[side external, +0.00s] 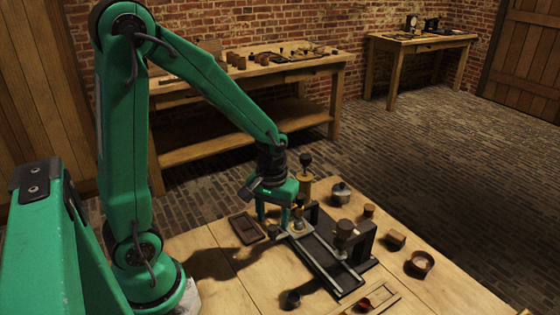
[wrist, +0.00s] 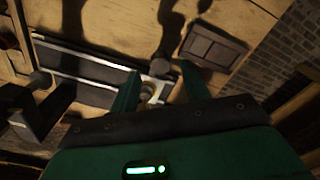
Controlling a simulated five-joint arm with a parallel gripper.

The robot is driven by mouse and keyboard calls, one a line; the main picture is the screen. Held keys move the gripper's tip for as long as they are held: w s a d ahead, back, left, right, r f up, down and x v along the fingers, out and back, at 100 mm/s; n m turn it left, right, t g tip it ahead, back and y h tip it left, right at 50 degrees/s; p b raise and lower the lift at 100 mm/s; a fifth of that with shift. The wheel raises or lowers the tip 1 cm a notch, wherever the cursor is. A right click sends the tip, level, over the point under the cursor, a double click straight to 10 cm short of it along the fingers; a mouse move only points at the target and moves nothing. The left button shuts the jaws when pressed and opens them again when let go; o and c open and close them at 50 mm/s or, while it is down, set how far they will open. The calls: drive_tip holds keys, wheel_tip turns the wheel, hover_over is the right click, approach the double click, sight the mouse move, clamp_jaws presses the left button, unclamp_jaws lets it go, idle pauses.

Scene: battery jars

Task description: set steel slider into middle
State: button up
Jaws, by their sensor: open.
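The steel slider (side external: 299,227) appears to be the pale metal piece with a small knob at the far end of a dark track with silver rails (side external: 322,262). In the wrist view the slider (wrist: 148,91) shows between my fingers, partly covered by them. My gripper (side external: 273,218) is open, pointing down over that end of the track. In the wrist view, my gripper's fingers (wrist: 158,76) straddle the slider; I cannot tell whether they touch it. The track's middle stretch looks bare in the side view.
A dark bracket with a round-headed post (side external: 347,234) stands beside the track. A black-knobbed brass column (side external: 305,182) and a grey pot (side external: 341,193) stand behind. A dark tray (side external: 246,228) lies left.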

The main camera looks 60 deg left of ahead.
sight(273, 228)
drive_tip(key=shift+f, duration=1.5)
clamp_jaws()
